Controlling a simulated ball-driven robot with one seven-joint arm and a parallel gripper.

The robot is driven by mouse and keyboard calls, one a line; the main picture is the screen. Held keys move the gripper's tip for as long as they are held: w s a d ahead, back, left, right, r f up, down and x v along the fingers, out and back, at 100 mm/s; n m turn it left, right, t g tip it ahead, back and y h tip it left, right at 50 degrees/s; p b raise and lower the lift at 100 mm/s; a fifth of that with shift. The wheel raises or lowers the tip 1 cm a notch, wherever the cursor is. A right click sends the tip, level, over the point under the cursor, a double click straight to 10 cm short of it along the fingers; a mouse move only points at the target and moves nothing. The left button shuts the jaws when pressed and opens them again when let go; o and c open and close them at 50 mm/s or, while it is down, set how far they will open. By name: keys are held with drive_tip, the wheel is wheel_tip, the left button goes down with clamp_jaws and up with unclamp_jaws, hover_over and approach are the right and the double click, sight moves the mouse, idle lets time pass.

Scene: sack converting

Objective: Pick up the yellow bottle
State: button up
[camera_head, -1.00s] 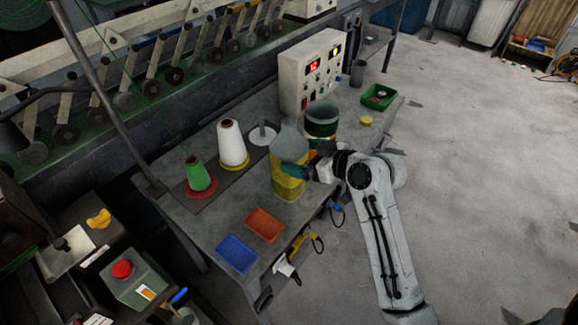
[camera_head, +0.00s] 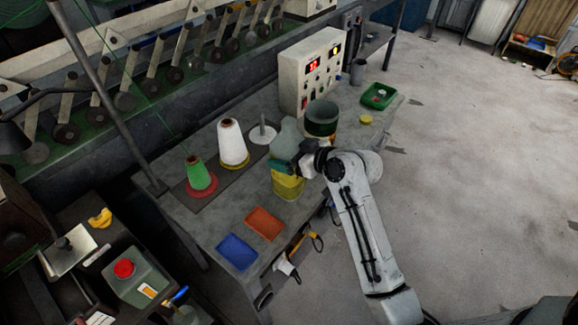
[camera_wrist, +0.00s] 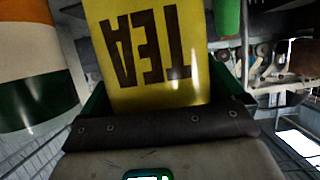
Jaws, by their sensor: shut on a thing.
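The yellow bottle (camera_head: 288,186) has a greyish upper part and stands upright at the front edge of the grey table. In the wrist view its yellow side (camera_wrist: 150,60) with the letters TEA, upside down, fills the middle between the jaws. My gripper (camera_head: 287,168) reaches in from the right and is shut on the bottle around its middle. The fingers partly hide the bottle in the head view. I cannot tell whether its base touches the table.
A dark green can (camera_head: 321,118) stands close behind the bottle. A white cone (camera_head: 232,143) and green cone (camera_head: 199,174) of thread stand to the left. Orange (camera_head: 264,224) and blue (camera_head: 237,252) trays lie in front. A control box (camera_head: 312,72) stands behind.

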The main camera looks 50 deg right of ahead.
drive_tip(key=c, duration=0.4)
drive_tip(key=shift+r, duration=0.2)
